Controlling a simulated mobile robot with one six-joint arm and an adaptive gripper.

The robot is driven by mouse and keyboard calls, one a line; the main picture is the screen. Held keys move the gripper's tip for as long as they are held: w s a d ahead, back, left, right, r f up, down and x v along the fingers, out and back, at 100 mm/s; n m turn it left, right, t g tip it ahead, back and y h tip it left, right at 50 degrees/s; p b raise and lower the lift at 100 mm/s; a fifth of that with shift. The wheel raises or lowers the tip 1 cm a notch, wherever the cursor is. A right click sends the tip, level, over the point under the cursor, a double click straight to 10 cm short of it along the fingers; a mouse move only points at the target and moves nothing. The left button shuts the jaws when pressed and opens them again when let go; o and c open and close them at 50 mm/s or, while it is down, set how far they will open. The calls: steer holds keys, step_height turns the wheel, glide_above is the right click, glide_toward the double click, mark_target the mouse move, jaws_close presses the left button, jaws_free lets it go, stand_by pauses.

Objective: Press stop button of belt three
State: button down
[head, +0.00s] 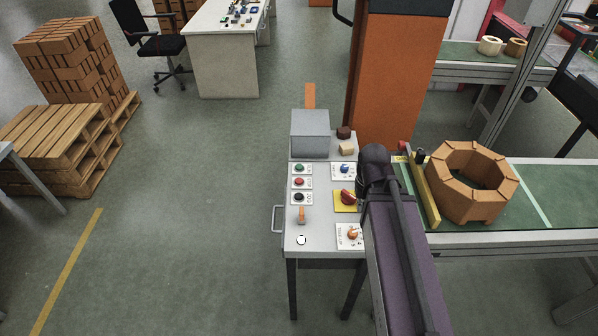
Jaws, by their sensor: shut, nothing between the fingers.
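A control desk (322,248) stands left of a green conveyor belt (540,190). Its left column has a green button (299,168), a red button (299,182) and a black button (299,197) on white labelled plates. To their right are a blue control (345,169) and a large red button (347,197) on a yellow plate. Lower are an orange lever (302,215), a white round button (301,240) and an orange knob (352,233). The labels are too small to read. My arm crosses the desk's right edge; I cannot make out my gripper.
A grey box (310,133) and two small blocks (346,148) sit at the desk's back. A ring of orange bricks (471,182) lies on the belt beside a yellow bar (423,190). An orange pillar (395,75) stands behind. Left floor is open, with pallets (55,140) beyond.

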steer(key=shift+r+p, duration=1.1)
steer(key=shift+r, duration=0.65)
steer(key=shift+a, duration=0.1)
